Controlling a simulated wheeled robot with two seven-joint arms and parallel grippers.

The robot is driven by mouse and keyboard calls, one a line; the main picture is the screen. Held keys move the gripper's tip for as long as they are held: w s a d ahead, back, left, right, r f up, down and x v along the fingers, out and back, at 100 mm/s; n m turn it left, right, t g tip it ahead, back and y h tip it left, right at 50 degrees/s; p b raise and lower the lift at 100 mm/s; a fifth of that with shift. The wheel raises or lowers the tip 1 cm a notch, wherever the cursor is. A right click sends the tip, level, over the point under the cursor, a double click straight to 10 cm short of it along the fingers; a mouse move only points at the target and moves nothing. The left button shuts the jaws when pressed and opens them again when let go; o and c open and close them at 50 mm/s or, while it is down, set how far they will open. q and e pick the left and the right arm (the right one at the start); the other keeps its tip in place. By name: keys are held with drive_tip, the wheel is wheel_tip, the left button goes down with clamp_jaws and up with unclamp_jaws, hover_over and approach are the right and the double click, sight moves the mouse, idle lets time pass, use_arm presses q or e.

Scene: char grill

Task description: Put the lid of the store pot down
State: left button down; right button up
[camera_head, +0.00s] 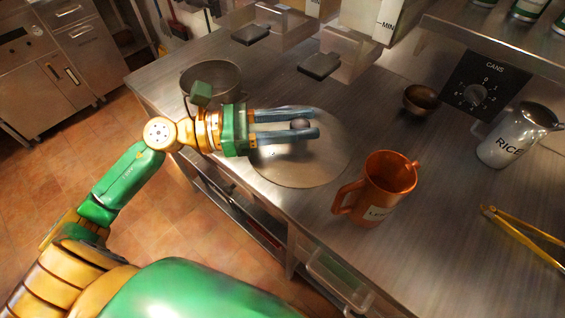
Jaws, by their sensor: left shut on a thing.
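The lid (312,172) is a round, flat metal disc with a dark knob (299,124) on top. It is over the counter, left of the orange jug; I cannot tell whether it touches the counter. My left gripper (302,124) reaches in from the left over the lid, and its two grey fingers are shut on the knob. A grey metal pot (212,76) stands near the counter's left edge behind my left gripper, partly hidden by it. My right gripper is not in view.
An orange jug (378,189) stands close right of the lid. A small brown bowl (420,99), a metal RICE pitcher (515,136) and yellow tongs (520,236) are farther right. Dispensers with black levers (320,65) stand at the back. The front right counter is mostly clear.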

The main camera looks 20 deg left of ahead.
sight(303, 125)
use_arm(q)
drive_tip(key=shift+n+t+y, duration=0.5)
drive_tip(key=shift+t, duration=0.3)
drive_tip(key=w+f+b, duration=0.5)
drive_tip(key=shift+a+f, duration=0.1)
drive_tip(key=shift+a, duration=0.1)
drive_tip(key=w+a+f+b, duration=0.1)
drive_tip(key=f, duration=0.3)
drive_tip(key=w+a+f+n+t+y+b, duration=0.1)
drive_tip(key=w+f+b, duration=0.1)
drive_tip(key=f, duration=0.2)
drive_tip(key=w+a+f+n+t+b, duration=0.1)
drive_tip(key=f, duration=0.4)
drive_tip(key=shift+w+a+y, duration=0.3)
drive_tip(key=shift+w+y, duration=0.1)
drive_tip(key=shift+f+b, duration=0.1)
drive_tip(key=shift+b, duration=0.2)
drive_tip(key=shift+f, duration=0.15)
drive_tip(key=shift+c, duration=2.4)
unclamp_jaws()
